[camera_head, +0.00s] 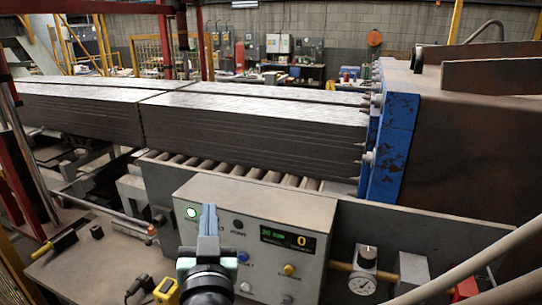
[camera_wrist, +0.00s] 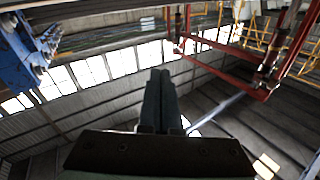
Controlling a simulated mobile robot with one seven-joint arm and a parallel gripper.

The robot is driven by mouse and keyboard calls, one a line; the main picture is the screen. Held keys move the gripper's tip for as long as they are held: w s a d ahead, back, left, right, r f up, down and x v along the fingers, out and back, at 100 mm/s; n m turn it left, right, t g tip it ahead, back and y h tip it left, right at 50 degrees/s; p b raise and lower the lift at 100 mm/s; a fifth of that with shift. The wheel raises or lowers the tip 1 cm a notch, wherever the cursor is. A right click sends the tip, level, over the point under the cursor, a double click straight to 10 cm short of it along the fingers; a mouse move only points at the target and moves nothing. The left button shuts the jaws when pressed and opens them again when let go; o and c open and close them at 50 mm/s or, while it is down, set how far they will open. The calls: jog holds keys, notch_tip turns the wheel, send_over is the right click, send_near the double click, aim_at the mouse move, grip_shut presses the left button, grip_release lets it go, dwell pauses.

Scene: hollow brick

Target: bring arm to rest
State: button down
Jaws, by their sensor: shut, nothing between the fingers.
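My gripper (camera_head: 208,222) is in front of a grey control panel (camera_head: 335,226) in the head view, low in the middle of the picture. Its two fingers stand upright and close together, with nothing between them. It covers part of the panel; I cannot tell whether it touches the panel. In the wrist view my gripper (camera_wrist: 160,85) also shows its fingers side by side against the hall's roof and windows.
A pressure gauge (camera_head: 362,284) is at right. Behind are rollers, a long grey clay column (camera_head: 250,125) and a blue die plate (camera_head: 395,140). A yellow tool (camera_head: 166,290) lies lower left.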

jog(key=s+d+r+t+h, duration=0.1)
jog(key=s+d+r+t, duration=0.15)
jog(key=r, duration=0.75)
jog(key=s+d+r+t+h, duration=0.1)
jog(key=s+d+r+t, duration=0.2)
jog(key=r, duration=0.6)
jog(key=s+d+r+t+h, duration=0.1)
jog(key=s+d+r+t, duration=0.2)
jog(key=s+r, duration=0.9)
jog(key=shift+s+d+r+b, duration=0.3)
jog(key=shift+d+r, duration=0.2)
jog(key=shift+d, duration=0.55)
jog(key=shift+w+f, duration=0.1)
jog(key=shift+w, duration=0.05)
